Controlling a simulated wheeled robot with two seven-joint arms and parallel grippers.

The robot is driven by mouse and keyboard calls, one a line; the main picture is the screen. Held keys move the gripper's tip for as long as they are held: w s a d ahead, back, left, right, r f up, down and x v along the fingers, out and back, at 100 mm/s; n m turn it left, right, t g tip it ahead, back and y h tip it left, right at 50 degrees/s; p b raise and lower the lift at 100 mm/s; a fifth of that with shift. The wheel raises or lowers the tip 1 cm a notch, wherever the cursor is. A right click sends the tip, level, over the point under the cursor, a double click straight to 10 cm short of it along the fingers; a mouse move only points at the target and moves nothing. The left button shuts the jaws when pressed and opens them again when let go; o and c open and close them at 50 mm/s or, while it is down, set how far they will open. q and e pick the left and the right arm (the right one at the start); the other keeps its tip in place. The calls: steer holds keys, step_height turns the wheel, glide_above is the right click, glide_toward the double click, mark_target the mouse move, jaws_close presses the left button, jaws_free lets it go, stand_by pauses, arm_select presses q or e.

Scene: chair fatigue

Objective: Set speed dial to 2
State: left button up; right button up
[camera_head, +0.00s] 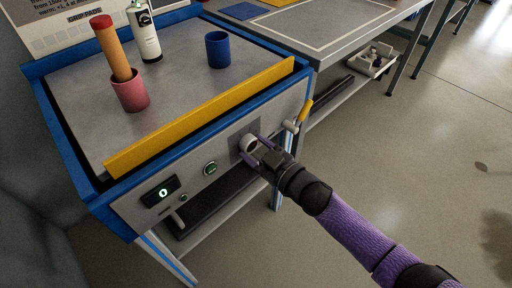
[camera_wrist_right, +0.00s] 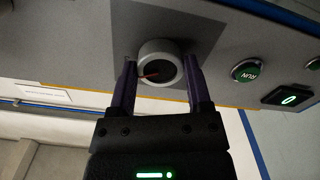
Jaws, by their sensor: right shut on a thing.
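The speed dial (camera_head: 249,144) is a round light-grey knob on a dark square plate at the right part of the machine's front panel. It also shows in the right wrist view (camera_wrist_right: 158,52), with a dark face and a reddish pointer line. My right gripper (camera_head: 257,150) is shut on the dial, with one finger on each side of it; the wrist view shows the same fingers (camera_wrist_right: 160,82). A small black display (camera_head: 162,191) at the panel's left reads 0 in green. My left gripper is not in view.
A green RUN button (camera_head: 210,168) sits between the dial and the display. A yellow bar (camera_head: 205,115) runs along the front edge above the panel. A pink cup (camera_head: 131,94) and a blue cup (camera_head: 218,50) stand on top. Open floor lies at right.

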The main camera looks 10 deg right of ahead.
steer(key=n, duration=0.4)
steer(key=shift+n, duration=0.9)
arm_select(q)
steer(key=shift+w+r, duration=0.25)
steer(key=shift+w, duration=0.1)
arm_select(e)
steer(key=shift+n, duration=0.3)
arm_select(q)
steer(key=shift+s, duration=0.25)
arm_select(e)
steer(key=o, duration=1)
steer(key=shift+o, duration=1.4)
arm_select(q)
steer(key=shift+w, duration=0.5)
steer(key=shift+p, duration=0.3)
arm_select(e)
steer(key=shift+d, duration=0.1)
